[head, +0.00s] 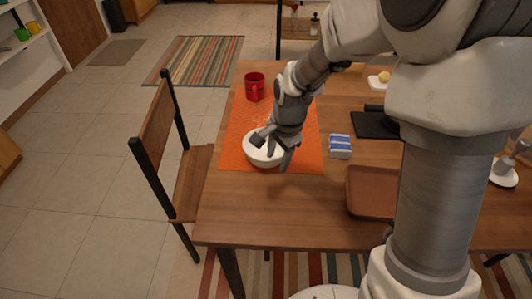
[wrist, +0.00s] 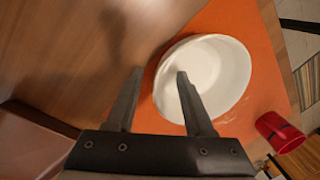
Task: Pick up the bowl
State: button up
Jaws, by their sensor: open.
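A white round bowl (head: 262,154) sits upright on an orange placemat (head: 236,130) near the left side of the wooden table. It also shows in the wrist view (wrist: 222,68), empty as far as I can see. My gripper (head: 272,152) is open at the bowl, with its fingers (wrist: 155,85) apart. In the wrist view, one finger overlaps the bowl and the other is outside it, over the table side. I cannot tell whether either finger touches the rim. My gripper hides part of the bowl in the head view.
A red mug (head: 255,87) stands on the far part of the placemat. A blue and white box (head: 340,146) and a brown tray (head: 370,190) lie to the right. A black item (head: 374,124) is behind the tray. A chair (head: 165,150) stands at the table's left edge.

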grip_shut()
dwell(1.4)
